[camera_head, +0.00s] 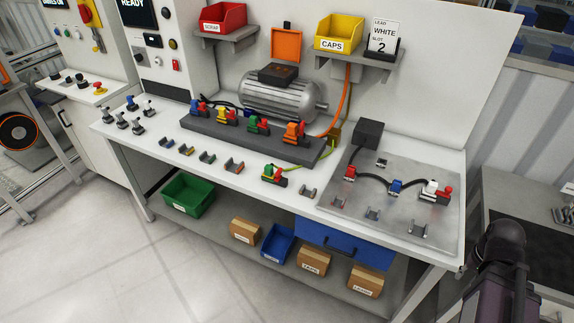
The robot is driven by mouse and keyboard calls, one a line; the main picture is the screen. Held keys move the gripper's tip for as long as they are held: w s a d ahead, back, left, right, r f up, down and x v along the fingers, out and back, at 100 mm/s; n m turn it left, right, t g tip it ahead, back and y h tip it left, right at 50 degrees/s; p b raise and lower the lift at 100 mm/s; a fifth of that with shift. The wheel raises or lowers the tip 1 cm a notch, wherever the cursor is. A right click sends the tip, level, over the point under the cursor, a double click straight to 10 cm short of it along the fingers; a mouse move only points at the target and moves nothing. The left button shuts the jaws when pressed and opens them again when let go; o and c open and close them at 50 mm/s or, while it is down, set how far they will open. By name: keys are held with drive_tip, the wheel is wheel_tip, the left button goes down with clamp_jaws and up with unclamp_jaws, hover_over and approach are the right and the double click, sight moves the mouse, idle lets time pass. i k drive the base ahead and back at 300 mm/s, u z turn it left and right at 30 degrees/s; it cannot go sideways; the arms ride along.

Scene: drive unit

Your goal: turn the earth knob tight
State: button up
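A small green terminal with a red top (272,173) sits near the front edge of the bench. Another green-and-red clamp (253,124) stands on the dark block. A dark part of my arm shows at the lower right, far from the green terminal. My gripper's fingers are not in view.
The bench (190,140) holds a grey motor (285,101), a dark block (240,140) with several coloured clamps, and a grey plate (345,205) with wired connectors at the right. Small empty holders line the front. Bins and boxes fill the lower shelf.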

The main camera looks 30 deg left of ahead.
sight(278, 177)
drive_tip(key=u, duration=0.2)
drive_tip(key=i, duration=1.15)
drive_tip(key=u, duration=0.6)
